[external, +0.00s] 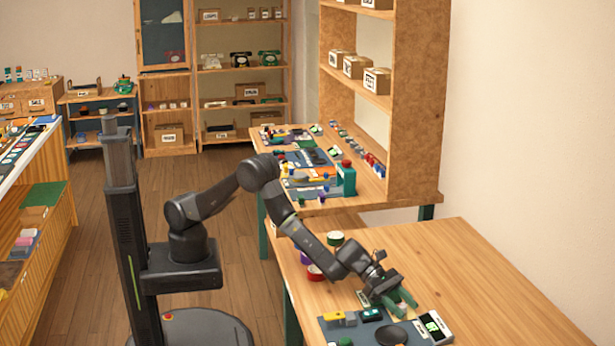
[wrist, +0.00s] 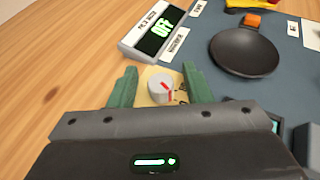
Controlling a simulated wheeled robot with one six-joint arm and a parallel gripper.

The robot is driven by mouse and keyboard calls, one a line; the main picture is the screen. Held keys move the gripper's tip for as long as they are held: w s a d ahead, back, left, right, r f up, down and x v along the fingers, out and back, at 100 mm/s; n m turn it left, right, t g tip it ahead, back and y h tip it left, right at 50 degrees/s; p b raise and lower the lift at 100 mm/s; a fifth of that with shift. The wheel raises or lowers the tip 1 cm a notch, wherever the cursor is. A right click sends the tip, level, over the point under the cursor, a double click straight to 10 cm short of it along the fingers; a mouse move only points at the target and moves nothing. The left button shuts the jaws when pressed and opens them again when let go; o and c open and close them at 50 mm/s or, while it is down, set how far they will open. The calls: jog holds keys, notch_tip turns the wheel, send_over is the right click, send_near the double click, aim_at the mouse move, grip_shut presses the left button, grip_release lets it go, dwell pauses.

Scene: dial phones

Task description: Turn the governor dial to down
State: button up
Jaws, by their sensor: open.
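A small white round dial (wrist: 161,87) with red marks sits on a pale yellow plate (wrist: 147,76) in the wrist view. A white label strip (wrist: 174,45) lies just beyond it; its text is too blurred to read surely. My gripper (wrist: 160,72) is open, its two green fingers on either side of the dial with gaps showing. I cannot tell whether the fingers touch the plate. In the external view my gripper (external: 397,300) reaches down over the near table, and the dial cannot be made out there.
A display box (wrist: 157,32) reading OFF stands beyond the dial; it also shows in the external view (external: 434,327). A black round dish (wrist: 243,52) lies to the right on the blue-grey mat (wrist: 283,85). Bare wooden table (external: 500,290) extends to the right.

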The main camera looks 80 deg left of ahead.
jog(key=shift+d, duration=0.15)
grip_shut()
jog(key=p, duration=0.2)
jog(key=shift+w+r+m+g+p, duration=0.1)
jog(key=shift+r+m+g+p, duration=0.2)
jog(key=shift+r+p, duration=0.1)
jog(key=shift+h+p, duration=0.3)
jog(key=shift+p, duration=0.2)
jog(key=shift+f+m+g+p, duration=0.25)
jog(key=shift+m+g+p, duration=0.15)
jog(key=shift+g+p, duration=0.15)
jog(key=shift+f, duration=0.1)
grip_release()
